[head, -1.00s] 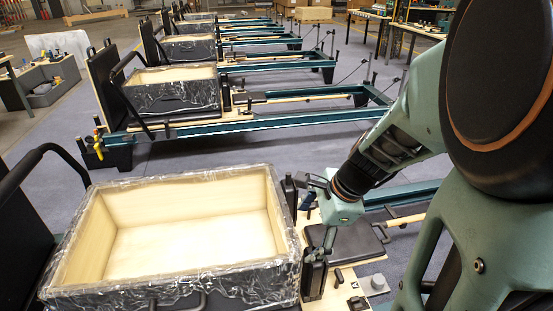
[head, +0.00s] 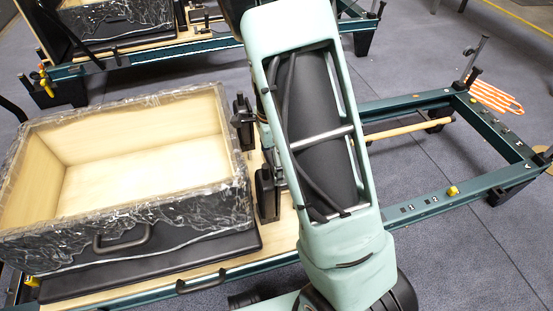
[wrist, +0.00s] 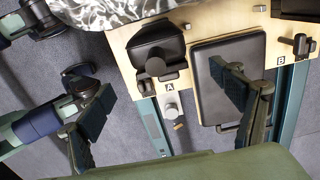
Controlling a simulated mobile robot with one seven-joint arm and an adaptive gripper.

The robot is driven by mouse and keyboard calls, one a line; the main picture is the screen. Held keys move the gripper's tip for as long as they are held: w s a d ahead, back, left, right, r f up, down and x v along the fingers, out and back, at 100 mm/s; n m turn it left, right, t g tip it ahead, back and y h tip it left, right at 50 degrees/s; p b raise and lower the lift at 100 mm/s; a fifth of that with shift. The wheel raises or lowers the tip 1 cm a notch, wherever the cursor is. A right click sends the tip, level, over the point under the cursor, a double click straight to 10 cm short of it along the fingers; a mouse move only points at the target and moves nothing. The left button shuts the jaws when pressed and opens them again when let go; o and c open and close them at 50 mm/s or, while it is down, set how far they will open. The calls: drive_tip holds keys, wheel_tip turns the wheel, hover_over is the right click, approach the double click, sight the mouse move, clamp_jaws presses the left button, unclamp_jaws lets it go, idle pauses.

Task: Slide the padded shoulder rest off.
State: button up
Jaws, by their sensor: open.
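Two black padded shoulder rests stand upright on the pale wooden carriage board, beside the box. In the head view, one shoulder rest (head: 267,193) is nearer and the other shoulder rest (head: 243,122) is farther. In the wrist view, a black padded block (wrist: 150,38), seemingly a shoulder rest, sits near label A, with a round black knob below it. Another dark block (wrist: 298,7) is partly cut off near label B. My gripper (wrist: 168,112) is open and empty, its fingers wide apart over the board's edge; my arm hides it in the head view.
A wooden box (head: 140,155) wrapped in clear film stands left of the rests. A black flat pad (wrist: 234,80) lies between labels A and B. Teal frame rails (head: 440,205) run right. Another reformer stands behind.

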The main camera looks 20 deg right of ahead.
sight(267, 194)
wheel_tip(267, 194, down, 11)
drive_tip(key=b, duration=0.3)
drive_tip(key=shift+r, duration=0.15)
drive_tip(key=c, duration=1.7)
drive_tip(key=shift+r, duration=0.15)
drive_tip(key=shift+c, duration=0.2)
